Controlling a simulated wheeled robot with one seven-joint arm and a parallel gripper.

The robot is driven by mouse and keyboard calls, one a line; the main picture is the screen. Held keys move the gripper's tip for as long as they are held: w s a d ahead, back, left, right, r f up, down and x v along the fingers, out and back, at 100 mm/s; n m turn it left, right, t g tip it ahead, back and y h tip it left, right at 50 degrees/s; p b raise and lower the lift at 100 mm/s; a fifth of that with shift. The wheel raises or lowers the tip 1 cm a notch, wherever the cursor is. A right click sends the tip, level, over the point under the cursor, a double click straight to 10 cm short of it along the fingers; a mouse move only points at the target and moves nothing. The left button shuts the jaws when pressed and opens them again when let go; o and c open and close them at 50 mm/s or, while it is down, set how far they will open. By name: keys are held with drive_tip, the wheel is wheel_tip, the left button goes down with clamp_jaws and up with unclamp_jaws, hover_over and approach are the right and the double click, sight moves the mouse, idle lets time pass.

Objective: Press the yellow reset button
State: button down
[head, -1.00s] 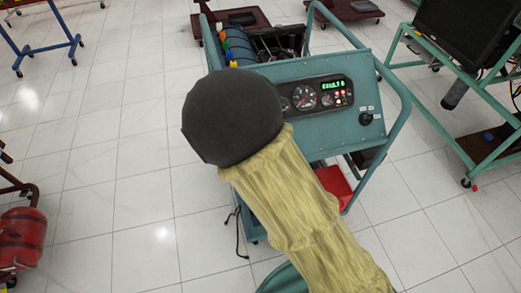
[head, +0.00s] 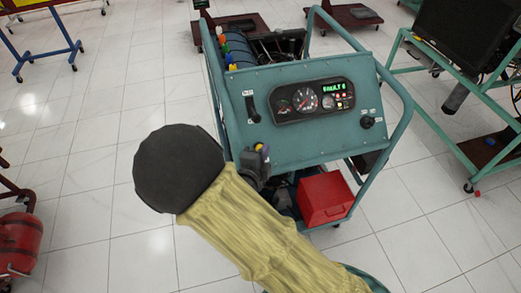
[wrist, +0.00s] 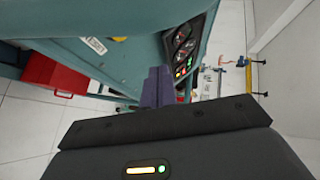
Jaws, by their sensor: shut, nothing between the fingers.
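The teal control panel (head: 310,140) stands ahead, with a gauge cluster (head: 312,100) and a green lit display reading what looks like FAULT 6. A small yellow spot, apparently the yellow reset button (head: 259,147), shows at the panel's lower left, right by my fingertips. In the wrist view a yellow piece (wrist: 119,38) sits on the panel beside a white label, up and left of the fingers. My gripper (head: 264,153) is shut and empty, its purple fingers (wrist: 157,86) pointing toward the panel. I cannot tell whether they touch it.
A black lever switch (head: 252,108) is on the panel's left and a black knob (head: 367,121) on its right. Teal frame tubes edge the panel. A red box (head: 324,201) sits below. A monitor cart (head: 470,90) stands to the right.

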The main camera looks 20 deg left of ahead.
drive_tip(key=w+f+b, duration=0.1)
drive_tip(key=w+a+f+b, duration=0.1)
drive_tip(key=f, duration=0.1)
drive_tip(key=shift+w+a+f, duration=0.2)
drive_tip(key=shift+f, duration=0.1)
drive_tip(key=shift+w+a+f+b, duration=0.3)
drive_tip(key=shift+w+f+b, duration=0.15)
drive_tip(key=shift+w+f, duration=0.1)
drive_tip(key=shift+r, duration=0.1)
idle(1.3)
drive_tip(key=shift+w+a+f+b, duration=0.2)
drive_tip(key=shift+f+b, duration=0.1)
drive_tip(key=shift+b, duration=0.15)
